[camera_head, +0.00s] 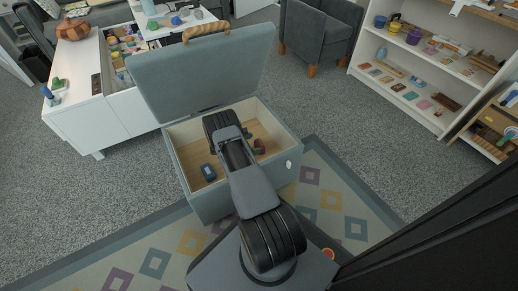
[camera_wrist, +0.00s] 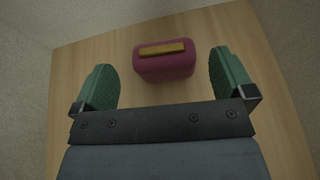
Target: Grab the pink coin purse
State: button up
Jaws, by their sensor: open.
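The pink coin purse (camera_wrist: 165,66), with a gold-brown strip along its top, sits on the wooden floor of the chest in the wrist view. My gripper (camera_wrist: 160,62) is open, with one green finger on each side of the purse. There is a visible gap between the purse and each finger, and nothing is held. In the head view my arm reaches down into the open grey-blue chest (camera_head: 207,203) and hides much of its inside. A small dark red and green patch shows beside the arm there; I cannot tell its parts apart.
A white cabinet (camera_head: 75,100) is at the left and a shelf (camera_head: 420,112) at the right.

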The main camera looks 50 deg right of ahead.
aim_at(258, 144)
jog(key=b+x, duration=0.1)
jog(key=x, duration=0.2)
jog(key=shift+s+d+f+b, duration=0.15)
jog(key=shift+d+f+b, duration=0.05)
jog(key=shift+f+b, duration=0.15)
jog(key=shift+s+d, duration=0.1)
jog(key=shift+d, duration=0.15)
jog(key=shift+c, duration=0.4)
jog(key=c, duration=0.8)
